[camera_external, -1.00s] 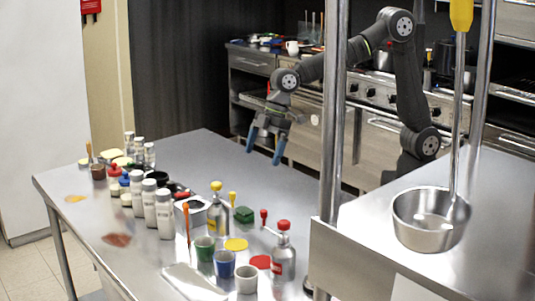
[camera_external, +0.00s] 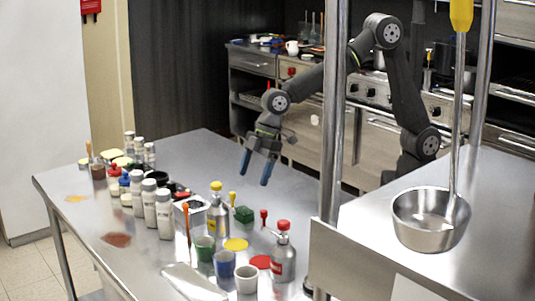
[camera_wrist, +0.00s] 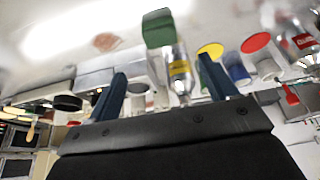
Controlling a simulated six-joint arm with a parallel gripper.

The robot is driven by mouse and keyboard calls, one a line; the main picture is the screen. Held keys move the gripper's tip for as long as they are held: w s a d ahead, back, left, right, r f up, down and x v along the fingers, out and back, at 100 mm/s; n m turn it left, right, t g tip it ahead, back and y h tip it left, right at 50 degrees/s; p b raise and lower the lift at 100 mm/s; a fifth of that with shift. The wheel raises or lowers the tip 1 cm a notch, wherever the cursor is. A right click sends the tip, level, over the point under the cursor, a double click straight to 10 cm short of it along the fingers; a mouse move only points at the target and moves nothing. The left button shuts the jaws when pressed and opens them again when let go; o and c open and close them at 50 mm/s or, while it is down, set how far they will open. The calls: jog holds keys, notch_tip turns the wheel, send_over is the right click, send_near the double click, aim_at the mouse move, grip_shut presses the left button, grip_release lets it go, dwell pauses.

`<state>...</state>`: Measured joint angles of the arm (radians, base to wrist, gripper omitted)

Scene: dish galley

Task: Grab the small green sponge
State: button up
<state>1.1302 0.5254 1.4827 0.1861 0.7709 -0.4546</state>
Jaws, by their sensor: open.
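In the wrist view the sponge (camera_wrist: 158,27) shows at the top middle, beyond the fingertips. My gripper (camera_external: 256,174) is open and empty, with its blue fingers pointing down. It hangs above the table, higher than the sponge and behind it. In the wrist view both fingers (camera_wrist: 162,80) stand well apart with nothing held between them.
A red-capped bottle (camera_external: 282,252) and green, blue and white cups (camera_external: 224,262) stand at the front. White bottles (camera_external: 164,213) line the left side. A steel post (camera_external: 333,120) rises at the right. The table behind the sponge is clear.

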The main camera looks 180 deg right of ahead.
aim_at(244, 210)
jog(key=x, duration=1.1)
jog(key=shift+a, duration=0.15)
jog(key=c, duration=1.1)
